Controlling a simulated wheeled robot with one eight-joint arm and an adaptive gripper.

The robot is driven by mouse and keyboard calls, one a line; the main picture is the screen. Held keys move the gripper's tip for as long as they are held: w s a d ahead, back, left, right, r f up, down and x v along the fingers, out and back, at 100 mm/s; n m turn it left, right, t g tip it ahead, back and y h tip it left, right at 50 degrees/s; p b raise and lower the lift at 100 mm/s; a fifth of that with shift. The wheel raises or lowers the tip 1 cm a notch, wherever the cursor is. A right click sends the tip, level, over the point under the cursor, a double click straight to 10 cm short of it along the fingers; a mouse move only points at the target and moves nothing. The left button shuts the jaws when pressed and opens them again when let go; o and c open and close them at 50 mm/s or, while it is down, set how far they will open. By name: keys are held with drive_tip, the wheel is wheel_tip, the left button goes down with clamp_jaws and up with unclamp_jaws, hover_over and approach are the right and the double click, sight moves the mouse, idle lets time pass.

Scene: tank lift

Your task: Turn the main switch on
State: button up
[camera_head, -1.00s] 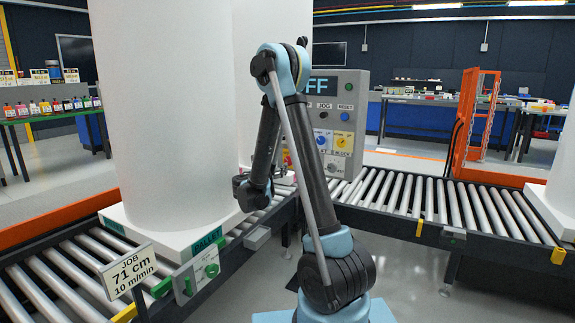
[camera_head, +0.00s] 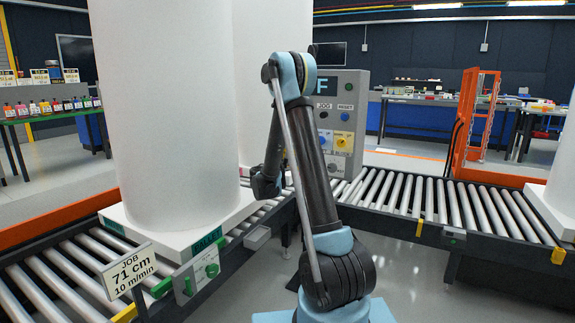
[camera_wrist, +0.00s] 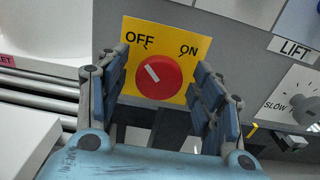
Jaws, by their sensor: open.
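The main switch is a red round knob (camera_wrist: 159,77) on a yellow plate (camera_wrist: 135,30) marked OFF and ON in the wrist view. Its white mark slants up and left, toward OFF. My gripper (camera_wrist: 163,65) is open, with its blue-grey fingers at the left and right of the knob; whether they touch it I cannot tell. In the head view the grey control panel (camera_head: 357,84) stands behind my arm. The display shows only an F past the arm. My arm hides the switch and the gripper's fingers there.
A LIFT label (camera_wrist: 294,48) and a grey knob (camera_wrist: 304,109) marked SLOW sit right of the switch. Roller conveyors (camera_head: 440,203) run left and right of my arm. A large white cylinder (camera_head: 165,110) stands on a pallet at left. An orange frame (camera_head: 470,125) stands at right.

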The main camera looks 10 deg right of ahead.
drive_tip(key=shift+c, duration=0.3)
drive_tip(key=c, duration=1)
drive_tip(key=shift+d, duration=0.1)
drive_tip(key=m, duration=1.4)
drive_tip(key=shift+s+d+f, duration=0.15)
drive_tip(key=shift+s, duration=0.15)
drive_tip(key=shift+f+m, duration=0.1)
drive_tip(key=shift+m, duration=1.9)
